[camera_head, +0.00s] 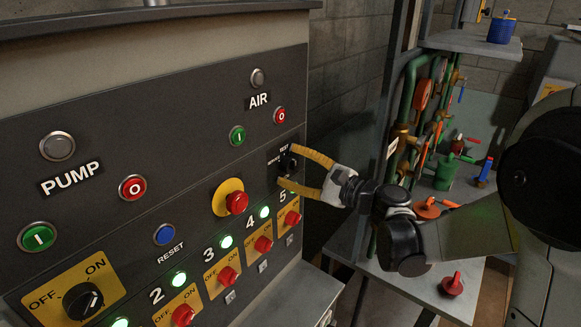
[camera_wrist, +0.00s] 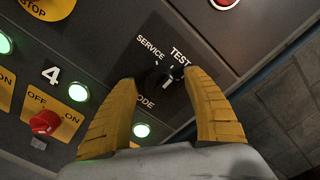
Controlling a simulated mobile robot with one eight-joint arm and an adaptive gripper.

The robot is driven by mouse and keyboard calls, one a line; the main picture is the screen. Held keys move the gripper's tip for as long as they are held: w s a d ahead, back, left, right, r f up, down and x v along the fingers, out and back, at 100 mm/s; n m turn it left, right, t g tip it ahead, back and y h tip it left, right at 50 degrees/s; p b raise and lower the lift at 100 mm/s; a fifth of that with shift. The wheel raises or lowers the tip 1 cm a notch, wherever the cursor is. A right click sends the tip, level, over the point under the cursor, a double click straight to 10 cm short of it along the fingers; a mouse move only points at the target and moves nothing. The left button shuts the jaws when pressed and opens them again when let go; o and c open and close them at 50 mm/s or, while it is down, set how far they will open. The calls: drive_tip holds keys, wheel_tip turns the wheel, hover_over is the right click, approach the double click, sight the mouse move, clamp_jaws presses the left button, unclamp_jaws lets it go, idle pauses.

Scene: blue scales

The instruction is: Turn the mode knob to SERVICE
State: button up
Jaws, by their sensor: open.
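The black mode knob (camera_wrist: 157,79) sits on a dark plate on the control panel, with SERVICE printed at its upper left and TEST at its upper right. The word below it is partly hidden by a finger and reads "ODE". It also shows in the head view (camera_head: 289,163), at the panel's right side. My gripper (camera_wrist: 160,76) has its two yellow fingers spread, one on each side of the knob. In the head view my gripper (camera_head: 289,168) reaches in from the right. I cannot tell whether the fingers touch the knob, or its exact pointing direction.
A yellow-backed red stop button (camera_head: 236,202) and a row of red switches (camera_head: 263,244) with lit green lamps lie left of and below the knob. Red and green AIR buttons (camera_head: 280,115) are above. A shelf with pipes and valves (camera_head: 437,120) stands to the right.

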drive_tip(key=shift+a, duration=0.1)
drive_tip(key=c, duration=1.2)
drive_tip(key=shift+n, duration=0.3)
drive_tip(key=n+b, duration=0.1)
drive_tip(key=n, duration=0.3)
drive_tip(key=n+b, duration=0.1)
drive_tip(key=n, duration=0.4)
drive_tip(key=shift+n, duration=0.3)
drive_tip(key=o, duration=1.2)
